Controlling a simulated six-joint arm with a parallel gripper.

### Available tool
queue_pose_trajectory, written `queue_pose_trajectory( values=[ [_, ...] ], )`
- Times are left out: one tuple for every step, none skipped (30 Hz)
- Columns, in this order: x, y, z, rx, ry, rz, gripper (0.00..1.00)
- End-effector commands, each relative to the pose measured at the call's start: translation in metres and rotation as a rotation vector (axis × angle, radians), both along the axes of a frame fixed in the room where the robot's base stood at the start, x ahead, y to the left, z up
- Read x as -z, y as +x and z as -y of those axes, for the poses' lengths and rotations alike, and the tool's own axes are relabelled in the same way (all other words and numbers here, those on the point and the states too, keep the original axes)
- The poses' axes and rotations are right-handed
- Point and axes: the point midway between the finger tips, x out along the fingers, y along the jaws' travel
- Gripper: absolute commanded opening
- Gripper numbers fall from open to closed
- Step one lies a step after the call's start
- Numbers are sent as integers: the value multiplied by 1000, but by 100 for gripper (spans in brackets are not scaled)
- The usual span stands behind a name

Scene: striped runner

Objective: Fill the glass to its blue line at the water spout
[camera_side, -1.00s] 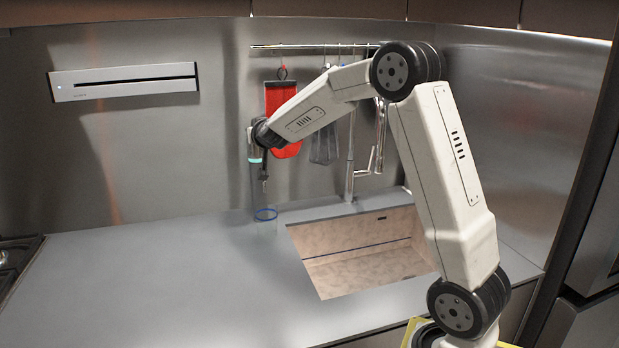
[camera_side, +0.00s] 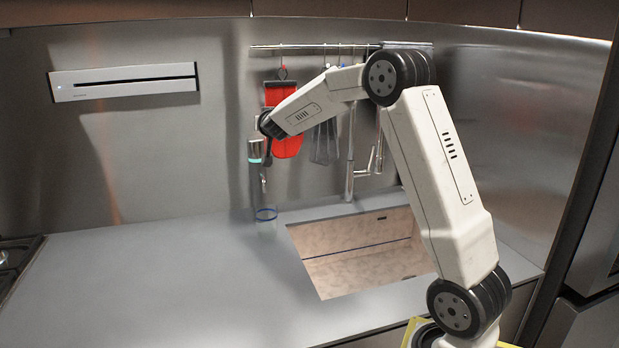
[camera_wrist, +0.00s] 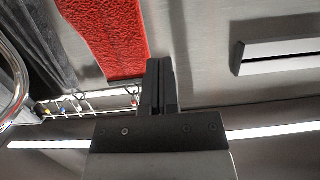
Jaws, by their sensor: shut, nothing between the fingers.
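The clear glass (camera_side: 266,226) stands on the grey counter left of the sink, with a blue line around its upper part. How much water is in it is too faint to tell. The water spout (camera_side: 255,149), a slim fitting with a teal band, is on the back wall above the glass. A faint clear vertical streak shows between spout and glass; I cannot tell whether it is running water. My gripper (camera_side: 267,159) is shut and empty, beside the spout and well above the glass. In the wrist view my gripper (camera_wrist: 160,88) shows its fingers together; neither glass nor spout is identifiable there.
A red cloth (camera_side: 287,147) and dark utensils hang from a wall rail (camera_side: 315,46) behind my arm. The sink (camera_side: 340,270) and its tap (camera_side: 350,170) are to the right. A slotted wall unit (camera_side: 125,82) is at left. The counter (camera_side: 170,280) is clear at left.

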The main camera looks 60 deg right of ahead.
Motion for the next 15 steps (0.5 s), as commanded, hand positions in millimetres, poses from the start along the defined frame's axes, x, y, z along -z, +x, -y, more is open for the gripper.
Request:
queue_pose_trajectory(
  values=[
    [1,2,3,1,0,0,0],
    [2,4,4,1,1,-1,0],
    [2,6,7,1,1,0,0],
    [3,8,8,0,1,0,0],
    [4,10,10,0,2,-1,0],
    [5,13,13,0,1,0,0],
    [5,15,15,0,2,1,0],
    [6,17,17,0,2,-1,0],
    [6,20,19,0,0,0,0],
    [7,22,21,0,1,-1,0],
    [8,24,23,0,1,-1,0],
    [9,26,26,0,1,0,0],
    [9,29,28,0,1,0,0],
    [10,31,30,0,1,0,0],
    [10,33,33,0,1,0,0]
  ],
)
